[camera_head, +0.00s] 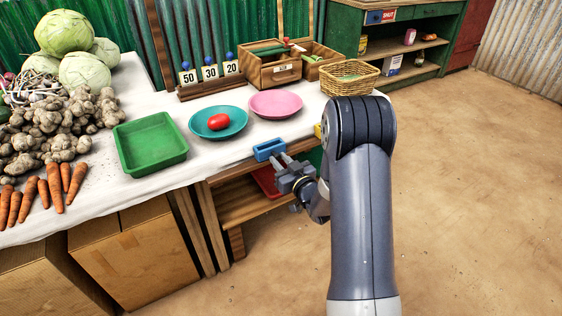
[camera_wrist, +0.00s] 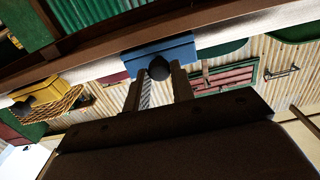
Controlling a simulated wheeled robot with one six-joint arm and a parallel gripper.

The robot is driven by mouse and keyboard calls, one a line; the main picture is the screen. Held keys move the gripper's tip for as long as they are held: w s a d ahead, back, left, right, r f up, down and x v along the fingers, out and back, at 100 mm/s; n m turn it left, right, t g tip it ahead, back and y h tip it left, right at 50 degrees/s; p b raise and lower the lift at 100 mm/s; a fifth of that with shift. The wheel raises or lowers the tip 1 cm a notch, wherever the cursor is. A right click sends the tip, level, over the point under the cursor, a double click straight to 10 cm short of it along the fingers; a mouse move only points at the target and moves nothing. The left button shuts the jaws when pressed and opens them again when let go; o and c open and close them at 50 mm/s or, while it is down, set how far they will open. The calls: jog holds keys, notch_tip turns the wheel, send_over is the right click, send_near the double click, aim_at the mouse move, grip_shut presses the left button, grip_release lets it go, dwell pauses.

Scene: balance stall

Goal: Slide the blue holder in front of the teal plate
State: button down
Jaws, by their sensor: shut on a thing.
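The blue holder (camera_head: 269,149) sits at the front edge of the white-topped table, to the right of the teal plate (camera_head: 218,122) and roughly in front of the pink plate (camera_head: 275,104). A red tomato (camera_head: 218,121) lies on the teal plate. My gripper (camera_head: 281,159) reaches to the holder from the front. In the wrist view, the blue holder (camera_wrist: 176,52) has a dark round knob (camera_wrist: 159,68), and my gripper's two fingers are shut on that knob. My fingers partly cover the knob.
A yellow holder (camera_head: 318,131) is at the same edge to the right, partly hidden by my arm; it shows in the wrist view (camera_wrist: 42,88). A green tray (camera_head: 150,145) stands left of the teal plate. The edge left of the blue holder looks clear.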

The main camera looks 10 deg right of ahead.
jog(key=s+a+b, duration=0.3)
jog(key=a+b, duration=0.2)
jog(key=a, duration=0.5)
jog(key=shift+b, duration=0.4)
jog(key=c, duration=1.2)
grip_release()
jog(key=shift+s, duration=0.1)
jog(key=v, duration=1)
jog(key=shift+s+d, duration=0.2)
jog(key=shift+s, duration=0.15)
